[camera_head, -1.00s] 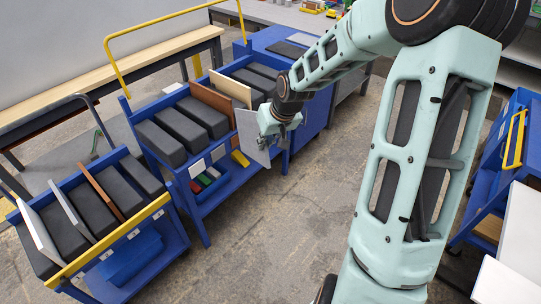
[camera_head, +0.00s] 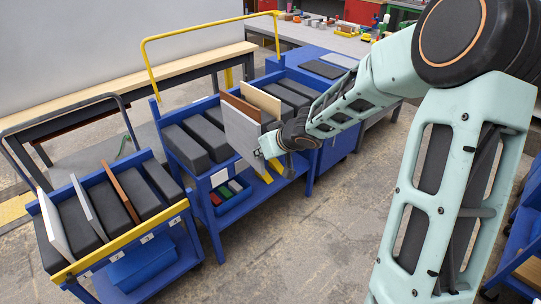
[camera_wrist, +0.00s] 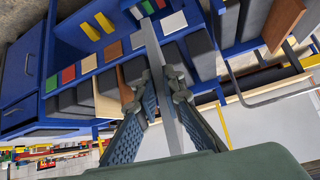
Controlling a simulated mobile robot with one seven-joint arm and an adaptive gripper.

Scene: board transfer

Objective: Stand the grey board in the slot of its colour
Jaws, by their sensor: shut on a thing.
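My gripper (camera_head: 266,152) is shut on the grey board (camera_head: 241,134), gripping its near edge. The board is upright at the front of the middle blue rack (camera_head: 217,181), overlapping the brown board (camera_head: 236,103) behind it. In the wrist view my fingers (camera_wrist: 158,108) clasp the grey board (camera_wrist: 160,75), seen edge-on. It crosses the rack's label rail near a grey label (camera_wrist: 138,39), beside a brown label (camera_wrist: 113,50) and a white one (camera_wrist: 173,22). I cannot tell whether its lower edge is in a slot.
A cream board (camera_head: 262,100) stands right of the brown one, among black blocks (camera_head: 186,147). The left rack holds a white board (camera_head: 54,225), another grey board (camera_head: 88,208) and a brown board (camera_head: 121,193). Open floor (camera_head: 290,250) lies in front.

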